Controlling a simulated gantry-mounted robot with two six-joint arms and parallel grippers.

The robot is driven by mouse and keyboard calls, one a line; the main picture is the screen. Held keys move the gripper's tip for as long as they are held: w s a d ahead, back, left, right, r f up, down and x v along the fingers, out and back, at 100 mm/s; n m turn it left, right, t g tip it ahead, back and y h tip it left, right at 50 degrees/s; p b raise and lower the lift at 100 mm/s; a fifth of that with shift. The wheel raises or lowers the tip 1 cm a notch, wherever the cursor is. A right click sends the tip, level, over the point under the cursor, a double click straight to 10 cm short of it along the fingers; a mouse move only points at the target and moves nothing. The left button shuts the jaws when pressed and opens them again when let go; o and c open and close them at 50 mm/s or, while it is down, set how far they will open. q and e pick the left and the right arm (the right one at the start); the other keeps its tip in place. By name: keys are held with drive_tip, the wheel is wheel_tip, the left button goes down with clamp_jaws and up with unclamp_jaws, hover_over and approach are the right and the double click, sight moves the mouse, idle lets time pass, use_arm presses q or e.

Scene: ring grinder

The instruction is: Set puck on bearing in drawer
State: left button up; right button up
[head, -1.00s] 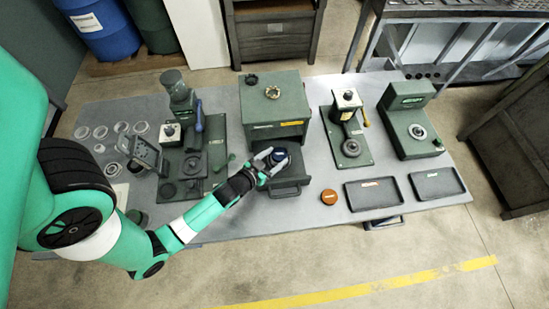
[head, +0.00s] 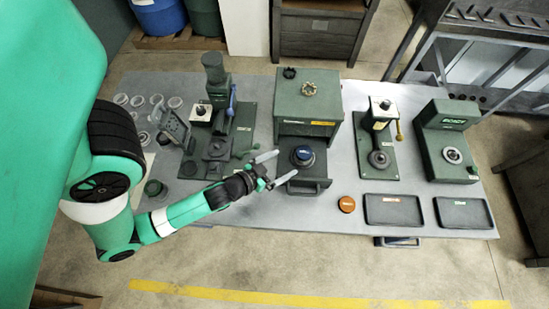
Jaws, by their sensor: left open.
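A dark blue puck (head: 303,154) sits in the open drawer (head: 312,184) of the green box machine (head: 308,110). A dark ring shape shows under and around the puck; the bearing itself is mostly hidden beneath it. My left gripper (head: 283,165) is open and empty, just left of the drawer and apart from the puck. Its fingers point to the right. My right gripper is not in the head view.
An orange-brown puck (head: 346,204) lies on the table right of the drawer, near two dark trays (head: 393,211). A green press (head: 215,115) stands to the left. Green machines (head: 446,140) stand to the right. Clear rings lie at the far left.

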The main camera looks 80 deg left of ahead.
use_arm(q)
drive_tip(key=b+v, duration=0.1)
drive_tip(key=v, duration=0.2)
drive_tip(key=shift+s, duration=0.15)
drive_tip(key=shift+r, duration=0.1)
